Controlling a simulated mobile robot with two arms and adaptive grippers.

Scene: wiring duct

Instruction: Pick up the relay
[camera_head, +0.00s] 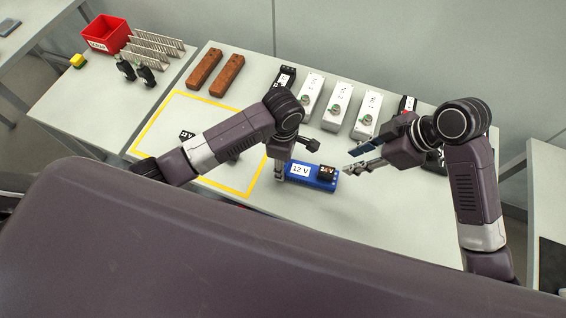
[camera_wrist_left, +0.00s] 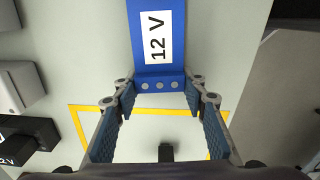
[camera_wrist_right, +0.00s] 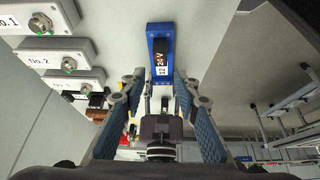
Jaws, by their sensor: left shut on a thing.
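A blue block (camera_head: 323,186) with a white "12 V" label lies near the table's front edge. A small black relay (camera_head: 327,172) marked "24 V" sits at its right end; it also shows in the right wrist view (camera_wrist_right: 161,52). My left gripper (camera_head: 281,166) is shut on the block's left end; in the left wrist view its fingers flank the blue block (camera_wrist_left: 158,83). My right gripper (camera_head: 352,170) is open and empty, just right of the relay. Another black piece (camera_head: 187,135), marked "12 V", lies inside the yellow outline, partly hidden by my left arm.
Two brown blocks (camera_head: 227,75) lie farther left. The yellow outline's interior is mostly bare.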

